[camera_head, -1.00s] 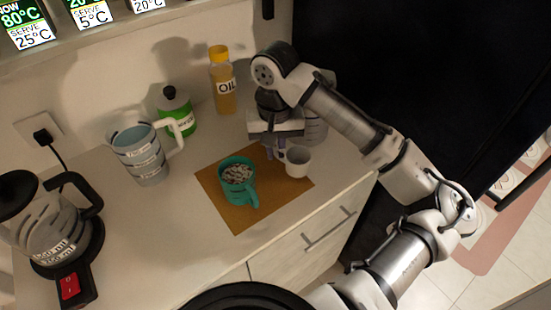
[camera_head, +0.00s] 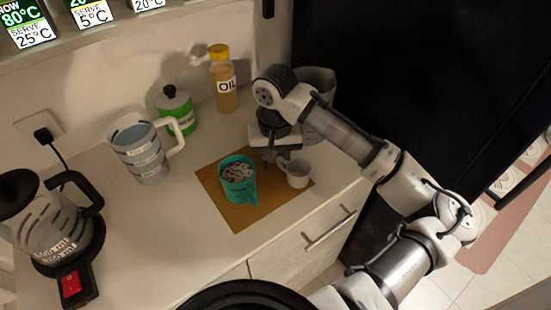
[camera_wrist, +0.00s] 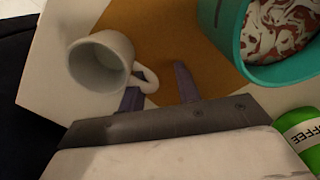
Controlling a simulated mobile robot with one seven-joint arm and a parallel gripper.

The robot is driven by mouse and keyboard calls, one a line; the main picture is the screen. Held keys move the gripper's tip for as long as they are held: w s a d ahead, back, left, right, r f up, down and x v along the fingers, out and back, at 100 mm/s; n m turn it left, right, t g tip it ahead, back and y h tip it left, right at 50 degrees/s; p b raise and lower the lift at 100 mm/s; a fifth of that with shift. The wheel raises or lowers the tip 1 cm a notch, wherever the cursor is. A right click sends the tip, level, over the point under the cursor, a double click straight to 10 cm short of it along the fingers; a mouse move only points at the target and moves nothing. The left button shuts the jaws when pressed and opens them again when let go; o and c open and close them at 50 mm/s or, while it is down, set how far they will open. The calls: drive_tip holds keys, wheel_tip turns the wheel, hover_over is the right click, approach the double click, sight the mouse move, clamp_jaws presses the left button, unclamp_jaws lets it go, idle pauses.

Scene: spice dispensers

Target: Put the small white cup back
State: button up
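The small white cup (camera_head: 298,174) stands upright on the right part of the brown mat (camera_head: 240,218), its handle turned left toward my gripper. It also shows in the wrist view (camera_wrist: 98,62), with its handle (camera_wrist: 147,79) by the left fingertip. My gripper (camera_head: 270,163) is just left of and behind the cup. In the wrist view my gripper (camera_wrist: 158,84) has its two dark fingers apart. The handle reaches just past the left finger; I cannot tell whether they touch. A teal mug (camera_head: 238,178) with brown-white contents stands left of the cup on the mat.
A grey container (camera_head: 316,92) stands behind my arm. An oil bottle (camera_head: 224,85), a green coffee jar (camera_head: 178,112), a large measuring jug (camera_head: 143,150) and a kettle (camera_head: 60,225) stand left and behind. The counter's front edge is close to the mat.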

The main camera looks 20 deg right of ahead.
wheel_tip(320, 180, up, 12)
drive_tip(key=shift+r+b, duration=0.2)
drive_tip(key=shift+b, duration=0.25)
drive_tip(key=shift+a, duration=0.1)
idle(0.7)
